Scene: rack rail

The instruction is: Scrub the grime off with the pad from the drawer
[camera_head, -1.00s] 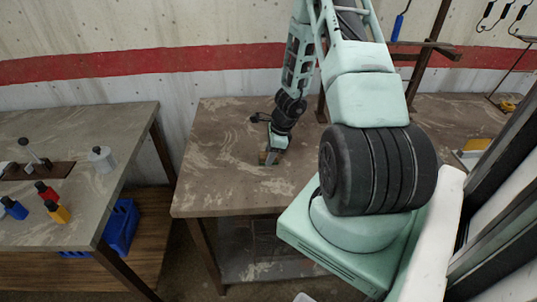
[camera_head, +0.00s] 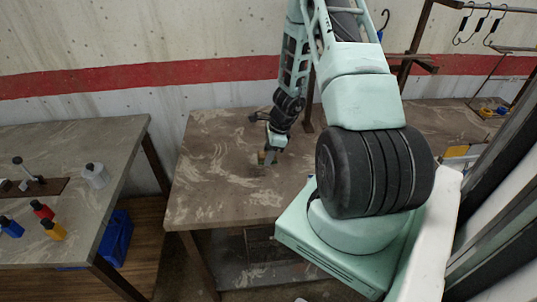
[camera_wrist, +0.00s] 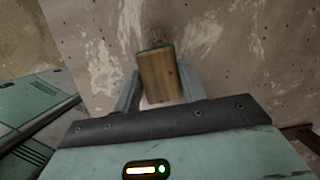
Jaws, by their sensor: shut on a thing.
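My gripper (camera_wrist: 158,92) is shut on a wooden-backed pad (camera_wrist: 160,74), which shows a thin green edge at its far end. In the head view, my gripper (camera_head: 268,153) and the pad (camera_head: 261,157) are over the middle of the brown worktable (camera_head: 215,190). The pad is at or just above the tabletop; I cannot tell whether it touches. A faint darker patch (camera_wrist: 184,30) shows on the tabletop just beyond the pad. Pale scuffs cover much of the surface, so the grime's extent is unclear. The pad's underside is hidden.
A grey table (camera_head: 85,145) at the left holds red, blue and yellow bottles and a white bottle (camera_head: 96,175). A blue crate (camera_head: 117,238) sits below it. A dark post (camera_head: 308,115) stands at the worktable's back. The worktable's left part is clear.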

